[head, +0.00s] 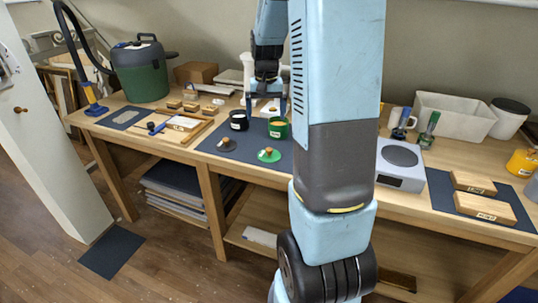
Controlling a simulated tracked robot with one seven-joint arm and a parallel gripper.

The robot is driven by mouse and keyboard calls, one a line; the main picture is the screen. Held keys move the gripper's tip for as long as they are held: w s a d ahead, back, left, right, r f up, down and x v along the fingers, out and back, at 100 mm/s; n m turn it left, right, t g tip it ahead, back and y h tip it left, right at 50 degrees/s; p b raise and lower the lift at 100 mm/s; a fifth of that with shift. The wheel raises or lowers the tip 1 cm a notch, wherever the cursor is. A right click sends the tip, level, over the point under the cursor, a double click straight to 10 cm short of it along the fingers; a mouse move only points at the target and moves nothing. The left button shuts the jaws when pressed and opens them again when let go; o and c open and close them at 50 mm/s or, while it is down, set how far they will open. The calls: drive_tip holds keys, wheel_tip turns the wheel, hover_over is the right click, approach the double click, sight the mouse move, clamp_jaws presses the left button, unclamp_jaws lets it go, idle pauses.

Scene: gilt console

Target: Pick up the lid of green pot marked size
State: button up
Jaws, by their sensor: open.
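A green pot (278,128) with a small unreadable label stands on the dark mat (247,151) on the workbench. A round green lid (264,157) with a light knob lies flat on the mat in front of it, off the pot. A black pot (239,121) stands to the left, and a dark lid (224,145) with a brownish knob lies in front of it. My gripper (266,112) points down near the pots, fingers apart and empty. It appears higher in the picture than the green lid and apart from it. How high it hangs is hard to tell.
My arm hides the bench's middle, right of the green pot. A hot plate (401,165) stands right of it. A wooden-framed tray (183,129) and a green-grey vacuum (141,70) are on the left. A white bin (455,115) stands at the back right. The mat around the green lid is mostly clear.

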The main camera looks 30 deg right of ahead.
wheel_tip(320, 180, down, 3)
drive_tip(key=w+d, duration=0.1)
drive_tip(key=d, duration=0.1)
hover_over(269, 148)
drive_tip(key=f, duration=0.8)
drive_tip(key=shift+s+a, duration=0.1)
drive_tip(key=shift+s, duration=0.25)
drive_tip(key=shift+m, duration=0.3)
drive_tip(key=shift+w+f, duration=0.15)
drive_tip(key=shift+f, duration=1.25)
drive_tip(key=shift+w+f, duration=0.1)
drive_tip(key=shift+f, duration=1.25)
drive_tip(key=shift+c, duration=0.5)
drive_tip(key=c, duration=0.7)
drive_tip(key=shift+r, duration=0.1)
